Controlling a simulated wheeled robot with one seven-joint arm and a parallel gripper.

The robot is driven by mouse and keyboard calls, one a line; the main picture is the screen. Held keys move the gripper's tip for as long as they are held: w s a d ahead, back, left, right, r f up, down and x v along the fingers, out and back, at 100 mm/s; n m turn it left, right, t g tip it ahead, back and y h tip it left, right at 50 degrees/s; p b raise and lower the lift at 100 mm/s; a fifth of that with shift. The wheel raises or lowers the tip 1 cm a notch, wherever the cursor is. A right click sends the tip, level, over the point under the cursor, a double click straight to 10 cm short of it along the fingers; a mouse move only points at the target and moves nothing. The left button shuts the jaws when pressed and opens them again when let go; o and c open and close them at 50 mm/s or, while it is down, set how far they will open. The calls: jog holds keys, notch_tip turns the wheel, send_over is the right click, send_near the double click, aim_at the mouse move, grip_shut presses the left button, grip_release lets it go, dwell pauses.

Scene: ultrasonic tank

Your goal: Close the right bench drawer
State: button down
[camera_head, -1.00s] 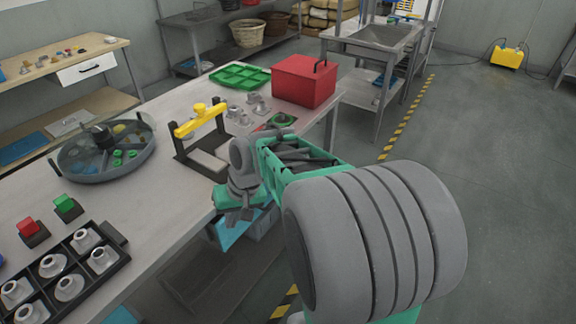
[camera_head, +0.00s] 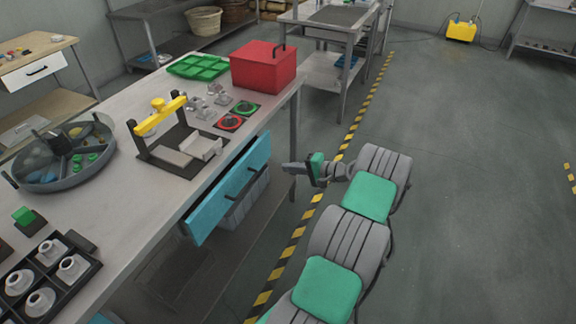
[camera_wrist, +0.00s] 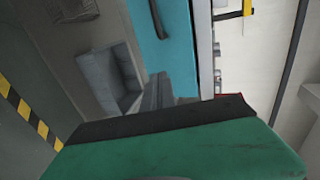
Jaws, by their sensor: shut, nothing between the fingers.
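The right bench drawer has a blue front (camera_head: 232,188) with a dark handle, under the long edge of the grey bench. Its front stands out a little from the bench edge; the exact gap is hard to judge. My gripper (camera_head: 291,167) is shut and empty, just right of the drawer front's far end, pointing toward it and seemingly apart from it. In the wrist view the blue front (camera_wrist: 172,60) and its handle (camera_wrist: 157,18) show beyond my shut green and black fingers (camera_wrist: 165,122).
A grey bin (camera_head: 243,203) sits below the drawer. The bench top (camera_head: 130,205) holds a yellow-handled fixture (camera_head: 160,116), a red box (camera_head: 264,68), a green tray (camera_head: 198,66) and a round tank (camera_head: 65,170). Open floor (camera_head: 460,190) lies to the right.

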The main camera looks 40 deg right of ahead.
aim_at(256, 158)
jog(key=x, duration=0.3)
jog(key=p+x, duration=0.1)
jog(key=x, duration=0.2)
jog(key=r+p+x, duration=0.1)
jog(key=x, duration=0.3)
jog(key=shift+w+a, duration=0.1)
jog(key=shift+a, duration=0.05)
jog(key=shift+w, duration=0.25)
jog(key=shift+w+a+f, duration=0.15)
jog(key=shift+w+f, duration=0.05)
jog(key=shift+w, duration=0.05)
jog(key=w+b, duration=0.1)
jog(key=w, duration=0.1)
jog(key=w+a+b, duration=0.1)
jog(key=w+b, duration=0.1)
jog(key=shift+a+f, duration=0.1)
jog(key=shift+a, duration=0.1)
jog(key=shift+r, duration=0.4)
